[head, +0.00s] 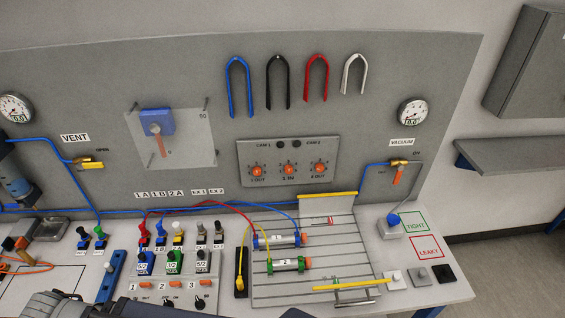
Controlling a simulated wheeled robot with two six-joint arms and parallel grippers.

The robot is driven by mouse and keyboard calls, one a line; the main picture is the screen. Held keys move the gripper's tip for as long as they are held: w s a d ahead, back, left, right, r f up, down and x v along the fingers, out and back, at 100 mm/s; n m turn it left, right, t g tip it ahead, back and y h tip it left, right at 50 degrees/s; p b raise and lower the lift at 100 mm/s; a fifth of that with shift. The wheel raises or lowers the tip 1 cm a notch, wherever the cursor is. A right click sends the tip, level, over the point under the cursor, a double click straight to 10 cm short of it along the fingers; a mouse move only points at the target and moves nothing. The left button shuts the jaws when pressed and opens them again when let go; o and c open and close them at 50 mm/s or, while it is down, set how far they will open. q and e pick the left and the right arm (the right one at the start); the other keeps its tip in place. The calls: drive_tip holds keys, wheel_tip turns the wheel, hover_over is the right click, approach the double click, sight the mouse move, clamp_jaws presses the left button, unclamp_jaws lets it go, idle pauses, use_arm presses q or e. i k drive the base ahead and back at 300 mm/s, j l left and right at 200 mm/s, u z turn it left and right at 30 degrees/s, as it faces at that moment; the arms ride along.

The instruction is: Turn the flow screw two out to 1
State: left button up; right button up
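A grey panel (245,178) on the upright board carries a row of three orange-red round screws. The left screw (257,171) has a label that looks like "1 OUT". The middle screw (288,170) has a label too small to read surely. The right screw (319,169) has a label that looks like "2 OUT". Their exact settings are too small to read. Neither gripper shows. A dark part of my own arm shows at the bottom left edge.
Blue, black, red and white hoses hang above the panel. A slotted plate (340,240) with cylinders 1 (280,241) and 2 (287,265) lies below it. Coloured tubes arch from the valves (174,262) to the cylinders. A vacuum gauge (412,111) is at the right.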

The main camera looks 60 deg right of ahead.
sight(320, 167)
drive_tip(key=j+z, duration=0.1)
drive_tip(key=z, duration=0.4)
drive_tip(key=i+j+z, duration=0.1)
drive_tip(key=z, duration=0.4)
drive_tip(key=j+z, duration=0.1)
drive_tip(key=z, duration=0.4)
drive_tip(key=j+z, duration=0.1)
drive_tip(key=z, duration=0.4)
drive_tip(key=j+z, duration=0.1)
drive_tip(key=z, duration=0.35)
